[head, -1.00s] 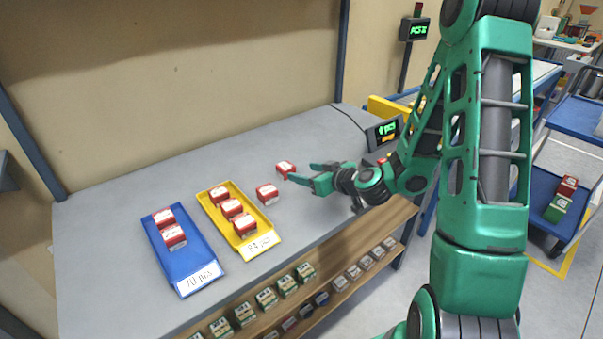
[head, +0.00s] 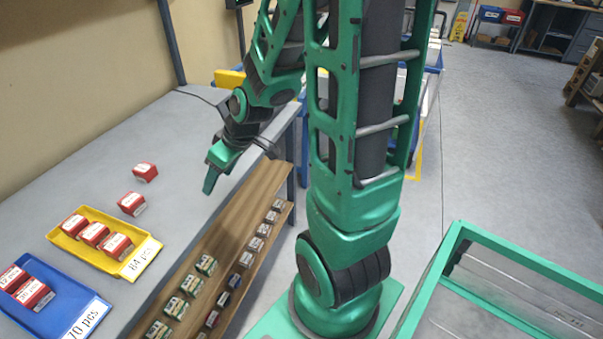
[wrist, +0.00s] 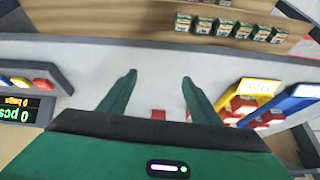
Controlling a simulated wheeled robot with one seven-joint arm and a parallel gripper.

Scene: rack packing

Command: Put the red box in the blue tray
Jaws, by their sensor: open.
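Two loose red boxes, one farther back (head: 145,171) and one nearer (head: 132,203), sit on the grey table in the head view. The blue tray (head: 62,313), labelled 70 pcs, stands at the lower left with two red boxes in it, partly cut off by the frame. My gripper (head: 210,182) points downward near the table's front edge, to the right of the loose boxes and apart from them. In the wrist view my gripper (wrist: 158,78) is open and empty. A red box (wrist: 158,114) shows beyond the fingers, partly hidden by the gripper body. The blue tray (wrist: 290,103) is at the right there.
A yellow tray (head: 72,243) with three red boxes stands between the loose boxes and the blue tray. A wooden shelf (head: 232,228) with several small boxes runs below the table's front edge. A green-framed cart (head: 430,285) stands at the lower right.

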